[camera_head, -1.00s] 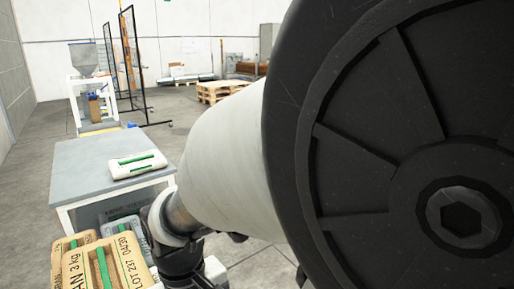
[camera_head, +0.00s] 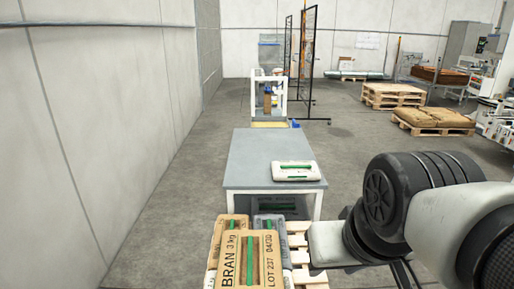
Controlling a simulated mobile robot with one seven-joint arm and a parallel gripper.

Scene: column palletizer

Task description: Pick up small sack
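A small white sack with green stripes (camera_head: 295,171) lies flat on the grey table (camera_head: 255,150), near its front right corner. Nearer to me, a tan sack marked "BRAN 3 kg" and "LOT 237" (camera_head: 233,265) with a green stripe lies on top of other sacks. Another tan sack (camera_head: 231,222) and a grey sack (camera_head: 270,222) show behind it, partly covered. My arm crosses the right side of the picture, apart from the table sack. I cannot make out my gripper's fingers in this view.
A hopper machine (camera_head: 268,85) and a dark mesh screen (camera_head: 308,60) stand behind. Farther pallets (camera_head: 395,95) stand at the right. The floor left of the table is clear.

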